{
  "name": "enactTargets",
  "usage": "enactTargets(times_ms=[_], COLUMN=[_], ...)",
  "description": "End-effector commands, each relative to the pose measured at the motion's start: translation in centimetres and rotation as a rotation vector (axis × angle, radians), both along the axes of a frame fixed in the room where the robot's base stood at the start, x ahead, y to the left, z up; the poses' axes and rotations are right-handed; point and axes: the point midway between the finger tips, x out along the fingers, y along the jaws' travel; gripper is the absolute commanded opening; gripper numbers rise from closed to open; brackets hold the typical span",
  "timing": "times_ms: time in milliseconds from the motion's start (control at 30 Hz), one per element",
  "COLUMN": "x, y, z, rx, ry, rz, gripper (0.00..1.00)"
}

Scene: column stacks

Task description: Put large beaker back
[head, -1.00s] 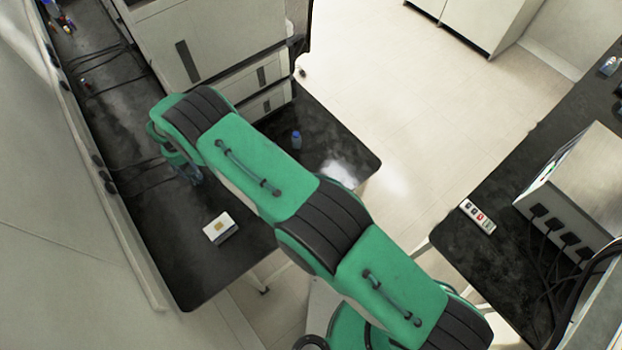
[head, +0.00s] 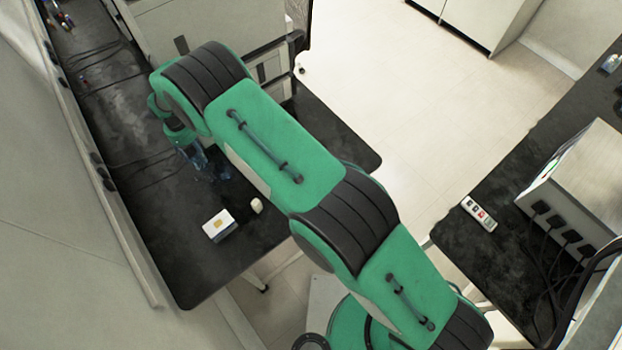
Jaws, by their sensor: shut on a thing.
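My gripper (head: 193,154) hangs at the end of my green arm, over the black bench on the left. It is small and partly hidden by the wrist above it. A clear, bluish glass shape (head: 213,168), which looks like the large beaker, shows at its fingers. My gripper is shut on it. Its outline is faint against the dark bench, and I cannot tell whether its base touches the top.
A white box with a yellow mark (head: 218,225) and a small pale object (head: 257,205) stand near the bench's front. Cables (head: 150,165) lie along the wall side. A white cabinet unit (head: 205,30) stands behind.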

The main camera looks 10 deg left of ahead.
Motion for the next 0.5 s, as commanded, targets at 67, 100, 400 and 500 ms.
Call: enactTargets(times_ms=[67, 100, 400, 500], x=[0.7, 1.0, 2.7, 2.9], y=[-1.8, -2.8, -10.6, -13.5], z=[0.0, 0.1, 0.6, 0.7], rx=[-0.001, -0.001, 0.0, -0.002], ry=[0.0, 0.0, -0.002, -0.001], rz=[-0.019, -0.03, -0.111, -0.139], gripper=[0.18, 0.18, 0.18, 0.18])
